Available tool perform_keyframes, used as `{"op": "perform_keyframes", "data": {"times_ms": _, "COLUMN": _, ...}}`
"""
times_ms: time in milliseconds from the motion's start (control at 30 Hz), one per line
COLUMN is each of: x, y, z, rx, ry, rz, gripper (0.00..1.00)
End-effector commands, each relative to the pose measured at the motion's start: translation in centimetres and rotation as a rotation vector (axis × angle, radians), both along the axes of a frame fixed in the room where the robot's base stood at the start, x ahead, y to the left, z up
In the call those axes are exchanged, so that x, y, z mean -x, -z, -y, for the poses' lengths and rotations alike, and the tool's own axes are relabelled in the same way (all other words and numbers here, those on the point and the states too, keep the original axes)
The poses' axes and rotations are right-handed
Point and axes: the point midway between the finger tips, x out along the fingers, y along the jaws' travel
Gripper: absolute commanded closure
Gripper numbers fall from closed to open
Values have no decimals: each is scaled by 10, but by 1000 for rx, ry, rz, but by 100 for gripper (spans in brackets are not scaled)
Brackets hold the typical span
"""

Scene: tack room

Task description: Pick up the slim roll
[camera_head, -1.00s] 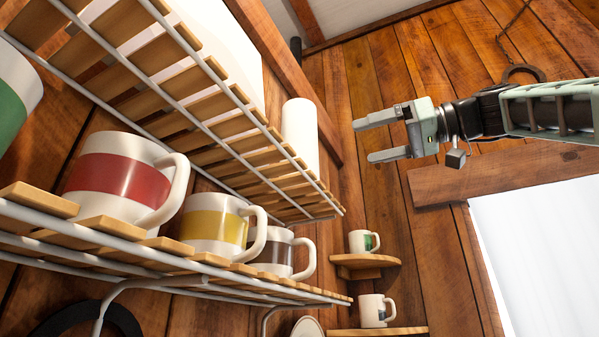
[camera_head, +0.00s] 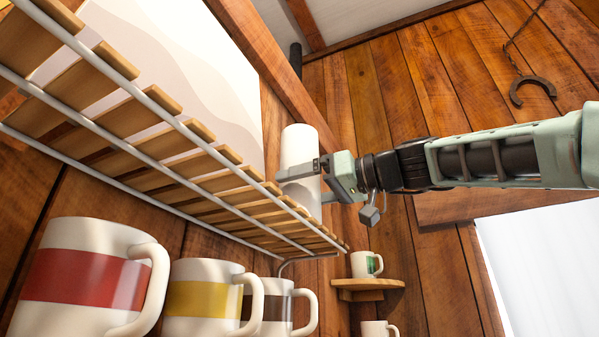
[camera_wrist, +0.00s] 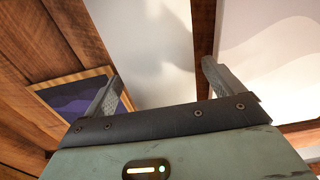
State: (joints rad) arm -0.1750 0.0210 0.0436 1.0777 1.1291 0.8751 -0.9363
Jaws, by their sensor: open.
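The slim roll is a plain white upright cylinder (camera_head: 299,146) at the far end of the upper slatted shelf. My gripper (camera_head: 302,187) is at the roll from the right, with its fingers open. One finger crosses in front of the roll's surface; the other is partly hidden beside or behind it. In the wrist view the white roll (camera_wrist: 150,45) fills the space between my two spread fingers (camera_wrist: 160,78). I cannot tell whether either finger touches it.
The upper slatted shelf (camera_head: 165,140) runs along the left wall. Below it stand mugs with red (camera_head: 85,280), yellow (camera_head: 205,300) and brown bands. A small corner shelf (camera_head: 368,284) holds a green-marked mug (camera_head: 364,264). A horseshoe (camera_head: 531,92) hangs at upper right.

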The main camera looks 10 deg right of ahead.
Motion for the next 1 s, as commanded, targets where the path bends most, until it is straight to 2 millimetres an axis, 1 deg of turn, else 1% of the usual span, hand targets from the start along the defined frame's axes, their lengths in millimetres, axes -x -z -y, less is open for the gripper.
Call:
{"op": "perform_keyframes", "data": {"times_ms": 33, "x": -2, "y": -6, "z": -6, "rx": 1, "ry": -2, "rz": -3, "gripper": 7}}
{"op": "perform_keyframes", "data": {"times_ms": 200, "x": -12, "y": -3, "z": -19, "rx": 0, "ry": -1, "rz": -1, "gripper": 7}}
{"op": "perform_keyframes", "data": {"times_ms": 467, "x": -13, "y": 0, "z": -21, "rx": 0, "ry": 1, "rz": 0, "gripper": 7}}
{"op": "perform_keyframes", "data": {"times_ms": 567, "x": -13, "y": 0, "z": -21, "rx": 0, "ry": 1, "rz": 0, "gripper": 32}}
{"op": "perform_keyframes", "data": {"times_ms": 600, "x": -13, "y": 0, "z": -21, "rx": 0, "ry": 1, "rz": 0, "gripper": 43}}
{"op": "perform_keyframes", "data": {"times_ms": 633, "x": -13, "y": 0, "z": -21, "rx": 0, "ry": 1, "rz": 0, "gripper": 52}}
{"op": "perform_keyframes", "data": {"times_ms": 667, "x": -13, "y": 0, "z": -21, "rx": 0, "ry": 1, "rz": 0, "gripper": 57}}
{"op": "perform_keyframes", "data": {"times_ms": 1000, "x": -13, "y": -3, "z": -21, "rx": 0, "ry": 0, "rz": 1, "gripper": 57}}
